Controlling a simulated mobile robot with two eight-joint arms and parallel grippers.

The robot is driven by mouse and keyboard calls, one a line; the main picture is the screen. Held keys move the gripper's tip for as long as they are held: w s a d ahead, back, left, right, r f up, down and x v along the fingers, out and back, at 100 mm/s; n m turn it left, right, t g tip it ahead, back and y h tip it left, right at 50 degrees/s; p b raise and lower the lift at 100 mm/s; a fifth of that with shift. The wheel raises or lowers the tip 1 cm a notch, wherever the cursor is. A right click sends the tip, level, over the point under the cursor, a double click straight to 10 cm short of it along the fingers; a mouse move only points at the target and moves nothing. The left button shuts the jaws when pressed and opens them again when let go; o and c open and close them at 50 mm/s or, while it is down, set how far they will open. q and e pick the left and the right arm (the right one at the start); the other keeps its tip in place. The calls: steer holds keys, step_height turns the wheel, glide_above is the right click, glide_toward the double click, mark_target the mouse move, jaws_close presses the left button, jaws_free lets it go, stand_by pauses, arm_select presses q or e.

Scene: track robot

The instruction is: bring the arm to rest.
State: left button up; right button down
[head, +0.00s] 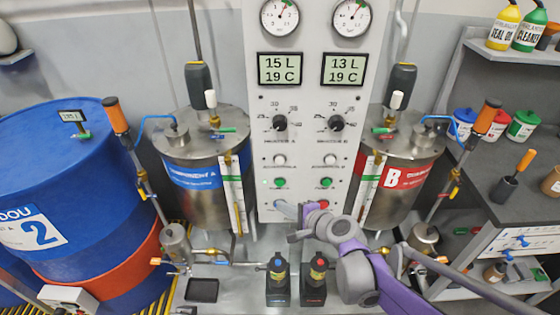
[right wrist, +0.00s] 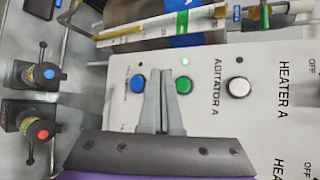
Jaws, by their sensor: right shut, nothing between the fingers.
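My right arm (head: 358,270) is purple and grey and comes in from the lower right of the head view. My right gripper (head: 301,212) is in front of the lower part of the white control panel (head: 302,110). In the right wrist view the two grey fingers of this gripper (right wrist: 161,74) are together with nothing between them. They appear over the panel between a blue button (right wrist: 138,83) and a green button (right wrist: 184,85). I cannot tell whether the tips touch the panel. My left gripper is not in view.
Steel tank A (head: 205,150) and tank B (head: 400,150) flank the panel. Two small black valve blocks with a blue (head: 278,275) and a red knob (head: 315,278) stand below it. A blue drum (head: 65,170) is at left, a grey shelf bench (head: 500,175) at right.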

steer(key=s+d+n+g+h+p, duration=0.1)
steer(key=s+d+n, duration=0.3)
steer(key=s, duration=0.4)
steer(key=s+d+n+g+h+p, duration=0.1)
steer(key=s+d+n+h, duration=0.3)
steer(key=s, duration=0.4)
steer(key=s+d+f+n+g+h+p, duration=0.1)
steer(key=s+d+n+g+h+p, duration=0.1)
steer(key=s+d+n, duration=0.3)
steer(key=s+d+h, duration=0.1)
steer(key=s+d, duration=0.1)
steer(key=s, duration=0.2)
steer(key=shift+d, duration=0.35)
steer(key=shift+s, duration=0.1)
